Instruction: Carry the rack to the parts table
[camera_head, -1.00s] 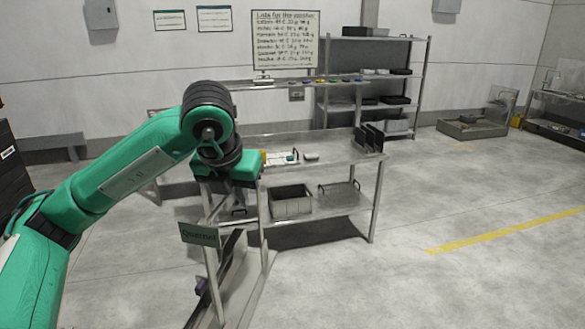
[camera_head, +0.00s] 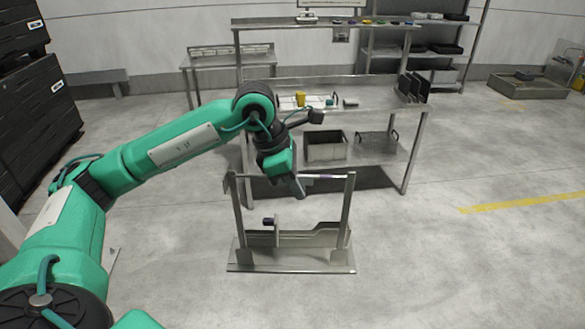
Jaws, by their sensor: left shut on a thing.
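The rack is a grey metal frame with two posts, a flat base (camera_head: 290,268) and a top bar (camera_head: 328,177). My left gripper (camera_head: 299,183) comes down from above and is shut on the top bar near its middle. The rack hangs upright, its long side facing me. A small dark purple piece (camera_head: 268,221) sits inside it on the left. A steel table (camera_head: 375,98) with a lower shelf stands just behind the rack; I cannot tell for sure that it is the parts table. My right gripper is out of view.
A yellow block (camera_head: 300,99) and dark upright plates (camera_head: 413,87) stand on the table. A grey bin (camera_head: 325,146) is on its lower shelf. Black cabinets (camera_head: 42,125) stand at the left. The floor on the right is clear, with a yellow line (camera_head: 520,203).

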